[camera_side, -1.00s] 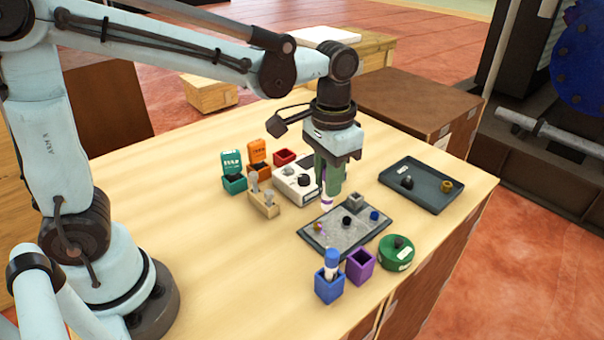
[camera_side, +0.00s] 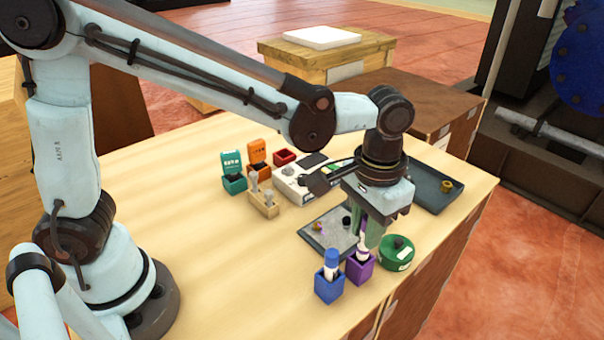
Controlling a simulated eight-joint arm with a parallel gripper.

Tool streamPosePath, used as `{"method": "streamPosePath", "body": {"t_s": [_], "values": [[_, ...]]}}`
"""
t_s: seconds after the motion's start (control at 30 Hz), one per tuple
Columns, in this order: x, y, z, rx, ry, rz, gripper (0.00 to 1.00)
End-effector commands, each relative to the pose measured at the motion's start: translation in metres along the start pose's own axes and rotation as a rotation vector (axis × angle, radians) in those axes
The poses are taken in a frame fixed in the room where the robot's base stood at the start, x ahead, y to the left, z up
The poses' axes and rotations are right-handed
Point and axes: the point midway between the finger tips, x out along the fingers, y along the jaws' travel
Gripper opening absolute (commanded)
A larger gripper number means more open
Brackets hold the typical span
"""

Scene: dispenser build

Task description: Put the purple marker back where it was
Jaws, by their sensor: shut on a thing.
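My gripper (camera_side: 372,232) is shut on the purple marker (camera_side: 362,250), which hangs upright. The marker is white lower down, with purple showing near my fingers. Its lower end is at the mouth of the purple holder (camera_side: 359,272); I cannot tell how deep it sits or whether it touches the bottom. The purple holder stands beside the blue holder (camera_side: 328,288), which has a blue-capped marker (camera_side: 331,262) upright in it.
A round green container (camera_side: 398,255) stands close to the right of the purple holder. A grey tray (camera_side: 318,242) with small items lies behind, partly hidden by my gripper. A dark tray (camera_side: 436,200) is farther back. The table's left front is clear.

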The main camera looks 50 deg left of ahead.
Motion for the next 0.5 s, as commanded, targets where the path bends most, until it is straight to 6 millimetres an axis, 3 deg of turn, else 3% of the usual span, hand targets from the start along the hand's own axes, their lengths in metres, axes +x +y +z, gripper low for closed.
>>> {"method": "streamPosePath", "body": {"t_s": [0.3, 0.5], "values": [[0.033, 0.0, 0.0, 0.0, 0.0, 0.0, 0.0], [0.038, -0.001, 0.0, 0.0, 0.0, 0.0, 0.0]]}}
